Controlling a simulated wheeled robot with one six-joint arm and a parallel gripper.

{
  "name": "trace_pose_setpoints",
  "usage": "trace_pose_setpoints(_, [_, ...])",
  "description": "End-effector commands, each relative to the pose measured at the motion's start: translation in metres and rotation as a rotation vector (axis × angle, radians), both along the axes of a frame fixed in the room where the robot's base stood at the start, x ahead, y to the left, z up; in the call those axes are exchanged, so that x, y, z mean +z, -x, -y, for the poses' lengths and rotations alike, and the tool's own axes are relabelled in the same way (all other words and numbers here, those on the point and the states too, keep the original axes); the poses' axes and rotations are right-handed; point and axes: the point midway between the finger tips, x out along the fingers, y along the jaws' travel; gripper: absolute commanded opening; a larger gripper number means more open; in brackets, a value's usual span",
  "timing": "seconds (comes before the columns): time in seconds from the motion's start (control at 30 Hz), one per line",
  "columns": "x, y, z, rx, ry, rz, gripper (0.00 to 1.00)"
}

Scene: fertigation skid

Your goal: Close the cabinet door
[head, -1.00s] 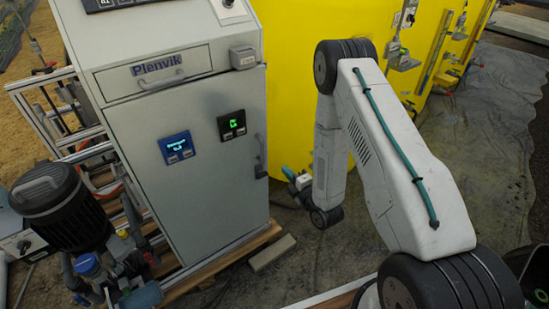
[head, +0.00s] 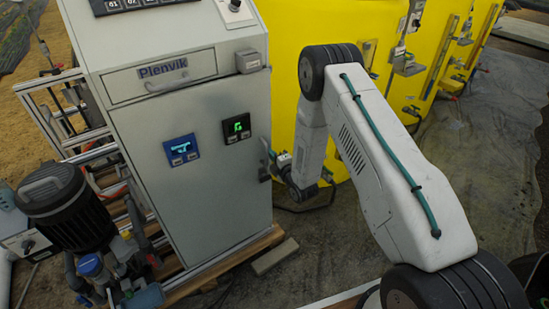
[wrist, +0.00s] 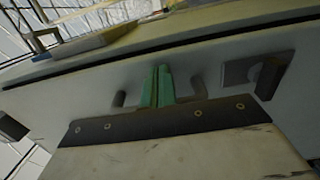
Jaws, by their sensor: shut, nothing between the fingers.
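The cabinet door (head: 205,190) is the grey front panel below the Plenvik drawer in the head view. It looks flush or nearly flush with the cabinet; a narrow dark seam runs along its edge in the wrist view, and I cannot tell if it is fully shut. Its upright handle (head: 264,155) is at the right edge. My gripper shows in the head view (head: 270,151) at the handle. In the wrist view its green fingers (wrist: 157,87) are together and empty, pointing at the door surface (wrist: 85,100) between two handle posts. Contact is unclear.
A dark latch block (wrist: 268,77) sits right of the fingers in the wrist view. A black pump (head: 65,205) and pipework stand left of the cabinet. A yellow tank (head: 290,50) stands behind my arm. A grey block (head: 275,256) lies on the floor by the pallet.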

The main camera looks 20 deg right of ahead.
Motion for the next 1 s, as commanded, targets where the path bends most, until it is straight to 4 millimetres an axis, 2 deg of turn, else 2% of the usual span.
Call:
trace_pose_setpoints(0.23, [0.0,-0.001,0.0,0.003,0.0,0.001,0.0])
trace_pose_setpoints(0.5, [0.001,-0.04,-0.009,0.088,-0.001,0.004,0.0])
trace_pose_setpoints(0.6, [0.001,-0.046,-0.011,0.1,0.0,0.002,0.0])
trace_pose_setpoints(1.0, [0.002,-0.043,-0.013,0.104,0.0,0.0,0.0])
